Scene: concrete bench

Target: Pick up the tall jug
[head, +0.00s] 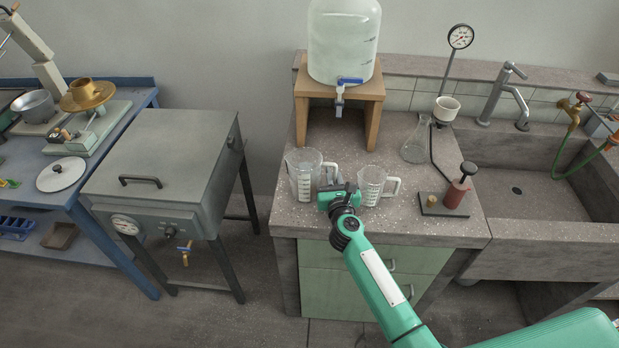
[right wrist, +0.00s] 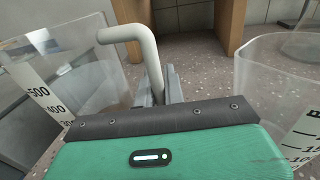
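The tall jug (head: 303,182), clear with a graduated scale, stands upright on the bench below the wooden stand. In the right wrist view the tall jug (right wrist: 85,75) is on the left, its pale handle (right wrist: 128,33) reaching toward the fingers. My right gripper (head: 334,184) is at this handle. In its wrist view the fingers (right wrist: 158,90) are close together on either side of the handle's lower part and look shut on it. A shorter clear jug (head: 371,187) stands just right of the gripper; it also shows in the wrist view (right wrist: 270,95). My left gripper is out of view.
A wooden stand (head: 372,100) with a large water bottle (head: 343,40) is behind the jugs. A flask (head: 416,148) and a red-cylinder device (head: 455,194) stand to the right, before the sink (head: 540,190). A grey oven (head: 165,155) stands left, across a gap.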

